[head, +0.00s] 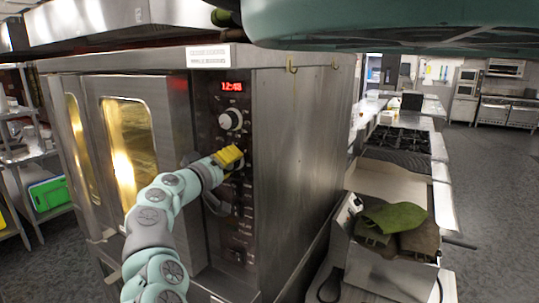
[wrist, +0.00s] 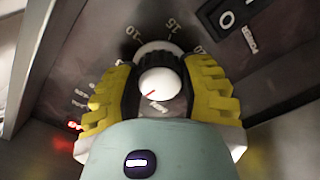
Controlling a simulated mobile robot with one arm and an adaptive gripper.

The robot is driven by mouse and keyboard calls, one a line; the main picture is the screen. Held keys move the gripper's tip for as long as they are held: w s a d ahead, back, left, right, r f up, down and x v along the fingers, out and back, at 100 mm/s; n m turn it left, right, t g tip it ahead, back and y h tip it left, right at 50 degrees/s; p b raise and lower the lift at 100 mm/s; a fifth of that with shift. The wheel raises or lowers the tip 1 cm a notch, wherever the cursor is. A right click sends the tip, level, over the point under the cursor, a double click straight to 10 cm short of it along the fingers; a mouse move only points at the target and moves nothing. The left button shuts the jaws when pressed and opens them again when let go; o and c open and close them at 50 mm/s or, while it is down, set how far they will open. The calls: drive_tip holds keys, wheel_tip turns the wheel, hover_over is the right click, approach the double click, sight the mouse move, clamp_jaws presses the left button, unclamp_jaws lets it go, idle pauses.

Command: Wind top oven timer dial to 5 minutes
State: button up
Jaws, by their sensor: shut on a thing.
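The top oven (head: 180,95) stands at left, steel, with a lit glass door and a dark control panel at its right edge. In the head view, my gripper (head: 230,157) is at the panel, below a white dial (head: 230,120). In the wrist view, a round white timer dial (wrist: 160,82) with a short red line sits between my yellow fingers, which are shut on it. Printed numbers 10 and 15 show above the dial. The lower scale is hidden by my gripper. In the head view my gripper hides the dial it holds.
A red clock display (head: 231,86) shows above the dials. The oven door handle (head: 215,196) stands out near my wrist. A black switch (wrist: 230,14) is right of the dial. A counter with green cloths (head: 393,217) stands at right, with open floor beyond.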

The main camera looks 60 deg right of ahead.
drive_tip(key=shift+f+m+b, duration=0.5)
drive_tip(key=shift+m+b, duration=0.6)
drive_tip(key=shift+b, duration=1.65)
drive_tip(key=m+b, duration=0.3)
drive_tip(key=b, duration=0.5)
drive_tip(key=m+b, duration=0.3)
drive_tip(key=b, duration=0.4)
drive_tip(key=shift+r, duration=0.1)
drive_tip(key=b, duration=0.1)
drive_tip(key=m+b, duration=0.1)
drive_tip(key=shift+r+b, duration=0.25)
drive_tip(key=shift+b, duration=0.05)
drive_tip(key=shift+m, duration=0.3)
drive_tip(key=o, duration=1.2)
drive_tip(key=shift+r, duration=0.15)
